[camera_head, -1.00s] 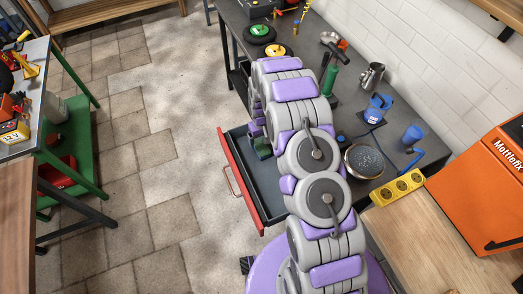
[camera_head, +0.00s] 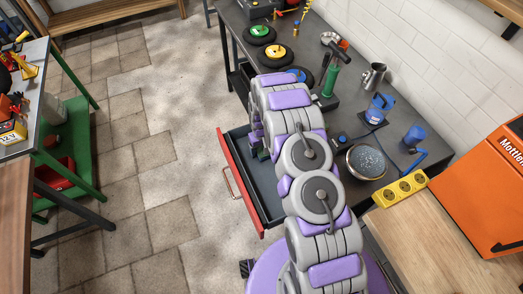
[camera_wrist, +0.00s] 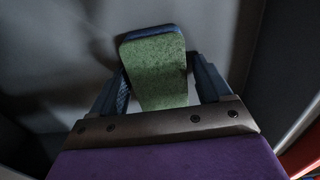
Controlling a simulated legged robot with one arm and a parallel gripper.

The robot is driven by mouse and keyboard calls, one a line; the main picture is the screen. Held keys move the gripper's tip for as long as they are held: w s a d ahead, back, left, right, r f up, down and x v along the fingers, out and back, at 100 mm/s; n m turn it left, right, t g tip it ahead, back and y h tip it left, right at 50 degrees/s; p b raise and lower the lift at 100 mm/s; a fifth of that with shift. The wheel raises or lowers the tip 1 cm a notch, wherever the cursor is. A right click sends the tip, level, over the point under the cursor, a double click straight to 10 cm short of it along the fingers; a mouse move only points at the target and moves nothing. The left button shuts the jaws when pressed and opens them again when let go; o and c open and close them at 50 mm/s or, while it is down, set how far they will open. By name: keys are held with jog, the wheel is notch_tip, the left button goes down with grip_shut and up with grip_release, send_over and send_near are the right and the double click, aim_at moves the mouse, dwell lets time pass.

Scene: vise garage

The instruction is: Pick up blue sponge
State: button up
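The sponge (camera_wrist: 158,72) is between the two fingers of my gripper (camera_wrist: 162,85) in the wrist view. Its broad green face is toward the camera, and a blue layer shows along its far edge. One finger is on each side, very close to it. I cannot tell whether both press on it. In the head view my gripper (camera_head: 257,145) is low over the open drawer (camera_head: 262,187), and my arm hides most of it and the sponge.
The drawer has a red front (camera_head: 239,186) and stands open under the dark workbench (camera_head: 410,105). A round speckled dish (camera_head: 366,161), a blue clamp (camera_head: 412,138) and a yellow power strip (camera_head: 399,188) lie right of my arm.

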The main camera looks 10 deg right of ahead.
aim_at(262, 148)
jog(key=c, duration=0.9)
jog(key=shift+r, duration=0.1)
jog(key=shift+r, duration=0.25)
notch_tip(262, 148, up, 3)
jog(key=shift+r+p, duration=0.2)
jog(key=shift+p, duration=0.5)
jog(key=s, duration=0.5)
jog(key=s+p, duration=0.1)
jog(key=s, duration=0.4)
jog(key=s+a+r+p, duration=0.1)
jog(key=s, duration=0.5)
